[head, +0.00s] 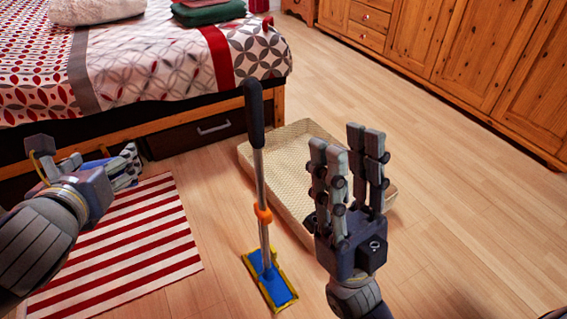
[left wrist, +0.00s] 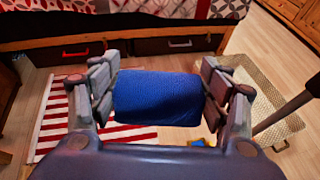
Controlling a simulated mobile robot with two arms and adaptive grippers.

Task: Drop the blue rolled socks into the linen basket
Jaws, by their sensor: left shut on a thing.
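The blue rolled socks (left wrist: 157,98) sit between the finger pads of my left gripper (left wrist: 158,92) in the left wrist view. In the head view, my left gripper (head: 88,165) is at the left, above the striped rug, and its fingers mostly hide the socks. It is shut on the socks. The linen basket (head: 275,160), a shallow cream woven tray, lies on the floor in the middle, right of my left gripper. It also shows at the right of the left wrist view (left wrist: 275,103). My right gripper (head: 346,148) is open and empty, fingers up, in front of the basket's right part.
A flat mop (head: 262,170) stands upright before the basket, its blue head (head: 270,280) on the floor. A red-and-white striped rug (head: 140,240) lies at left. The bed (head: 150,60) is behind, wooden cabinets (head: 450,50) at back right. The floor at right is clear.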

